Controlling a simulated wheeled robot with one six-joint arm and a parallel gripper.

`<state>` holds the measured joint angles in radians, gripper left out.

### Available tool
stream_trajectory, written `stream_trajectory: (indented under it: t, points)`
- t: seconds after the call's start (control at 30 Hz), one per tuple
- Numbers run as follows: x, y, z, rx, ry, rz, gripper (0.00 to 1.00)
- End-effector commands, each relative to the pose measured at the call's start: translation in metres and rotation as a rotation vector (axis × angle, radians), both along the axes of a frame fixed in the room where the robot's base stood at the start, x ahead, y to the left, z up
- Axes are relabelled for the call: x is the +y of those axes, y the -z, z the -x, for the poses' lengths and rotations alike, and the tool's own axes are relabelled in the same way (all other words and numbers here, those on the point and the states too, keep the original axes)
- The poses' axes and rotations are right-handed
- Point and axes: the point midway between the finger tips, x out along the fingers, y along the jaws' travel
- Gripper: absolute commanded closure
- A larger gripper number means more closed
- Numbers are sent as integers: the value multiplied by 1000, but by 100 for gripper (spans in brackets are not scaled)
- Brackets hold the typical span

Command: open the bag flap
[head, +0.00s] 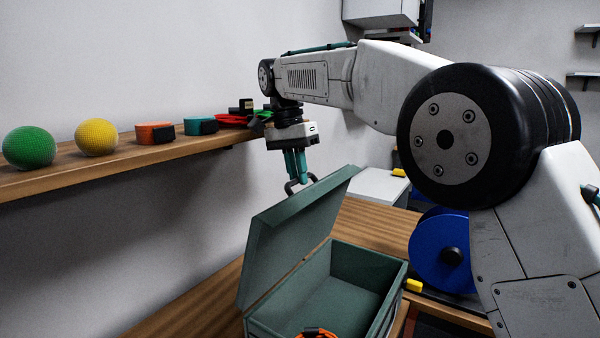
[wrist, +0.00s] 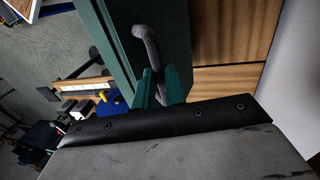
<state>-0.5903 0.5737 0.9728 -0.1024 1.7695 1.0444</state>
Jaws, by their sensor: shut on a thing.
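The bag (head: 352,262) is a green box-like case standing on the wooden table in the head view. Its flap (head: 275,240) is swung up and leans back to the left, so the inside shows. A dark loop handle (head: 289,187) sits at the flap's upper edge; it also shows in the wrist view (wrist: 149,46). My gripper (head: 296,176) points down with its teal fingers shut on the handle. In the wrist view the fingers (wrist: 158,86) meet around the handle's lower end, beside the green flap.
An orange cable coil (head: 318,333) lies inside the bag near its front. A wall shelf (head: 60,181) at left holds a green ball (head: 29,147), a yellow ball (head: 96,137) and several cable coils. A blue spool (head: 436,250) stands right of the bag.

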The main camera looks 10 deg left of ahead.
Motion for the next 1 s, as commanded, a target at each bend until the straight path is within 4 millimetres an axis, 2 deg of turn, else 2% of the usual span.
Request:
stream_trajectory:
  t: [0.03,0.2,0.23,0.3,0.67,0.93,1.0]
  points:
    - [2,11,0,18,-1,8,100]
    - [1,11,-1,17,-1,8,100]
    - [1,11,-1,17,-1,8,82]
    - [1,11,-1,16,-1,8,66]
    - [2,3,0,8,-2,6,66]
    - [2,-26,-1,9,-2,5,66]
    - [-1,-29,5,11,-3,7,66]
